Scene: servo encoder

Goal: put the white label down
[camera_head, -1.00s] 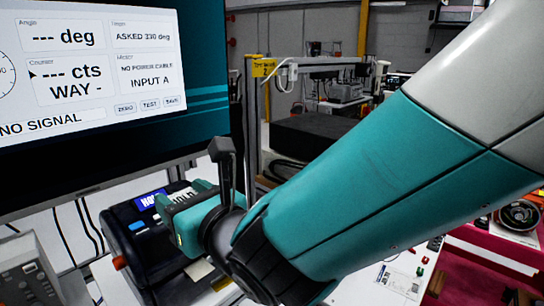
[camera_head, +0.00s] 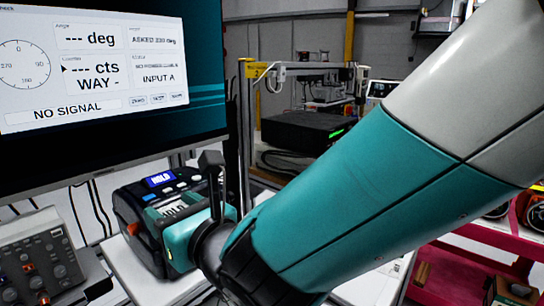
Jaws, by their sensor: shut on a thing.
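I cannot tell whether the label touches the printer.
A large screen (camera_head: 110,140) reading NO SIGNAL hangs at the left. A grey control box (camera_head: 40,260) with knobs stands at the lower left. A white surface (camera_head: 178,288) shows below the printer. A black box (camera_head: 300,130) stands farther back.

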